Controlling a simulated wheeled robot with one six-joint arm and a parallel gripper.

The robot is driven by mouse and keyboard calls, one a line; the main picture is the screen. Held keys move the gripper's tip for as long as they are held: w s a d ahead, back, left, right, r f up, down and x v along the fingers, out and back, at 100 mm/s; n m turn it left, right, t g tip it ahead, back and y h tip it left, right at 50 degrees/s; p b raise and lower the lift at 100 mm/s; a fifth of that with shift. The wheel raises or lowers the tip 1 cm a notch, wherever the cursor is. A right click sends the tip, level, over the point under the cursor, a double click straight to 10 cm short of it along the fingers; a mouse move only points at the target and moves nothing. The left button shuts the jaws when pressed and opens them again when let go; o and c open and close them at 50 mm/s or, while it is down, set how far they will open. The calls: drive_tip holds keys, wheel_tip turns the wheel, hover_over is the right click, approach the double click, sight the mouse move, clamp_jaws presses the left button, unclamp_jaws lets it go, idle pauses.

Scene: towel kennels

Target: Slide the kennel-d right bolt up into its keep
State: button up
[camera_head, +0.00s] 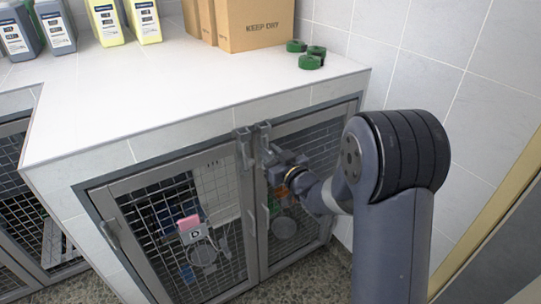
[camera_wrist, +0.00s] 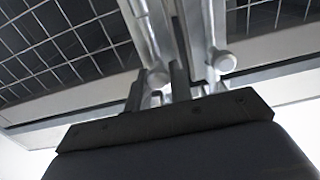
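Two grey upright slide bolts stand side by side at the top of the meeting door edges: a left bolt (camera_head: 244,148) and a right bolt (camera_head: 263,141) in the head view. My gripper (camera_head: 272,155) is at the right bolt, partly hidden by my own wrist. In the wrist view, my gripper (camera_wrist: 158,92) has its two dark fingers on either side of one round bolt knob (camera_wrist: 158,77). Small gaps seem to show beside the knob, so the fingers look open around it. A second knob (camera_wrist: 223,60) is outside the fingers. No readable kennel letter shows.
The left mesh door (camera_head: 170,235) carries a pink-topped tag (camera_head: 188,224). The white counter (camera_head: 180,95) overhangs the doors and holds bottles (camera_head: 105,20), boxes (camera_head: 255,25) and green rolls (camera_head: 310,60). A tiled wall (camera_head: 440,60) is close on the right.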

drive_tip(key=o, duration=0.3)
drive_tip(key=shift+o, duration=0.2)
drive_tip(key=v, duration=1.1)
drive_tip(key=shift+w, duration=0.1)
drive_tip(key=x, duration=1)
drive_tip(key=shift+a+f, duration=0.1)
drive_tip(key=shift+w+a+f+b, duration=0.1)
drive_tip(key=shift+w+f+b, duration=0.1)
drive_tip(key=shift+f, duration=0.25)
drive_tip(key=shift+w+a+f+b, duration=0.1)
drive_tip(key=shift+f+b, duration=0.05)
drive_tip(key=shift+f, duration=0.9)
